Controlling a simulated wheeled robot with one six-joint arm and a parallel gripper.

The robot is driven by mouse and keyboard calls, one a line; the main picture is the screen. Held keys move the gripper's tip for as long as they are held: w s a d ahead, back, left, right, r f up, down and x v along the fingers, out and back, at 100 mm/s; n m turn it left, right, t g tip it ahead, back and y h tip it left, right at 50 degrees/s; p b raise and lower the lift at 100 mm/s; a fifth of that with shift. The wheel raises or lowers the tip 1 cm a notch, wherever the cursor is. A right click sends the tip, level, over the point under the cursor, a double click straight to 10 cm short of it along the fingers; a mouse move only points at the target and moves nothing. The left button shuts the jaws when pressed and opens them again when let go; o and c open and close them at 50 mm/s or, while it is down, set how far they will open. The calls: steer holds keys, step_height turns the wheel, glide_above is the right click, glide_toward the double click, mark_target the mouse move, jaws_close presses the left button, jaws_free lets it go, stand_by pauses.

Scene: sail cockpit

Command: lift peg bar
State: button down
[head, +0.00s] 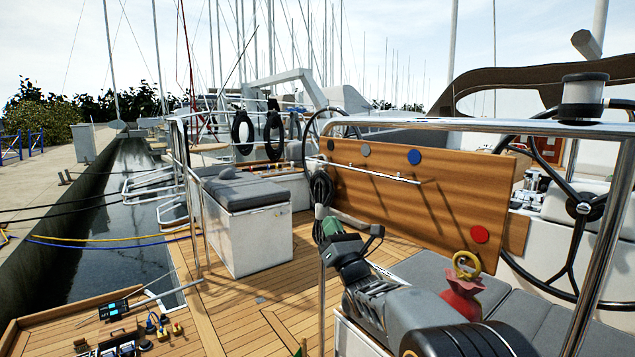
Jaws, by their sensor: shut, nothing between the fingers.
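A thin pale metal bar (372,173), which I take to be the peg bar, runs across the face of an upright wooden board (395,195). Its right end is near the middle of the board and its left end reaches the board's left edge. My gripper (325,218) is in front of the board's lower left, below the bar and apart from it in the picture. It is shut and empty. Its fingertips are small and hard to make out against the rail and the dark coiled rope.
Grey, blue (414,157) and red (480,234) discs sit on the board. A dark rope coil (322,190) hangs by the steel rail. A red pouch (462,300) with a gold ring stands right of my arm. The wooden deck (285,285) at left is largely clear.

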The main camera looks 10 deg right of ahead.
steer(key=s+d+r+p+x, duration=0.1)
steer(key=p+x, duration=0.4)
steer(key=x, duration=0.7)
steer(key=shift+r, duration=0.9)
steer(key=shift+w, duration=0.1)
steer(key=shift+d+r, duration=0.1)
